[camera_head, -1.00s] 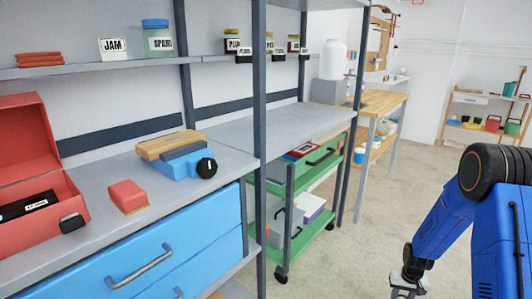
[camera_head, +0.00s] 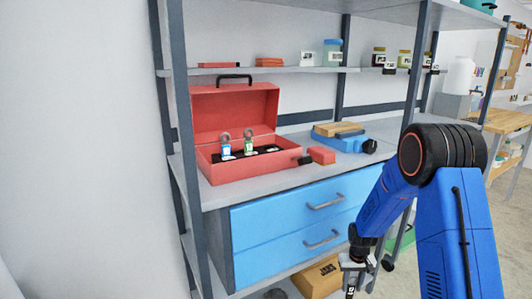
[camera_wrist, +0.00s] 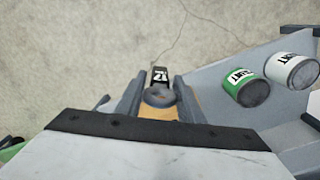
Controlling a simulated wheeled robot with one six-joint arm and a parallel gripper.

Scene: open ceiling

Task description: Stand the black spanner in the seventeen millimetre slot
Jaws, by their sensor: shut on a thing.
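In the wrist view, my gripper (camera_wrist: 160,103) is shut on the black spanner (camera_wrist: 160,76), whose black part bears a white marking and whose grey round end lies between the fingers. The open red toolbox (camera_head: 232,172) stands on the bench at the left, well away from my gripper. Inside is a black slotted rack (camera_head: 263,152) with white labels too small to read. A blue spanner (camera_head: 226,149) and a green spanner (camera_head: 249,146) stand upright in it; the right-hand part looks empty.
A red block (camera_head: 321,155) and a blue case (camera_head: 343,143) sit right of the toolbox. Blue drawers (camera_head: 290,225) lie below the bench top. A dark post (camera_head: 188,190) rises at the bench's left end. The wrist view shows a green can (camera_wrist: 247,87) and a white can (camera_wrist: 291,70).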

